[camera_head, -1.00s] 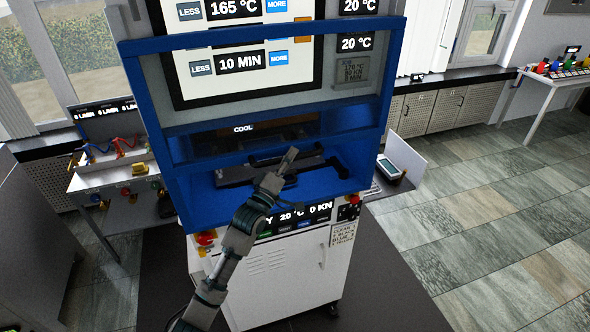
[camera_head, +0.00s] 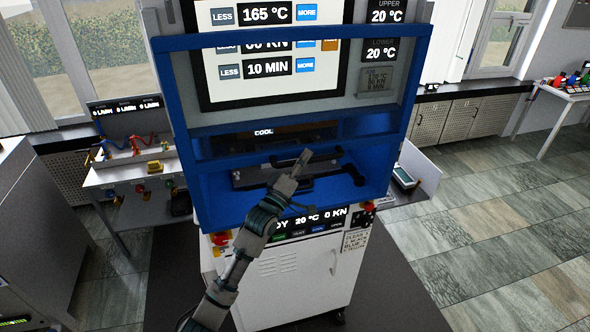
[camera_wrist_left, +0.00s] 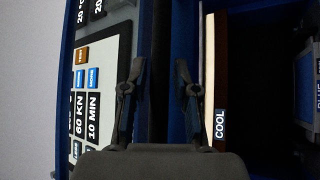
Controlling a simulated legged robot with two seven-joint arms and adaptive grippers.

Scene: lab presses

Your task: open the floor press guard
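The floor press guard (camera_head: 290,127) is a blue frame on the front of the press. Its top bar crosses the press's screen, partly covering the 60 KN row. Black handles (camera_head: 293,158) show at the front of the blue press opening, near a dark platen. My left gripper (camera_head: 303,160) is in front of this opening, overlapping the handles; I cannot tell if it touches them. In the left wrist view its two fingers (camera_wrist_left: 157,90) are apart, with blue and grey press surfaces behind and nothing clearly held. My right gripper is not in view.
The white press cabinet (camera_head: 285,285) stands below, with red buttons at its upper corners. A bench with hoses and fittings (camera_head: 135,170) is at the left. A small device (camera_head: 403,177) lies on a shelf at the right. Tiled floor is clear farther right.

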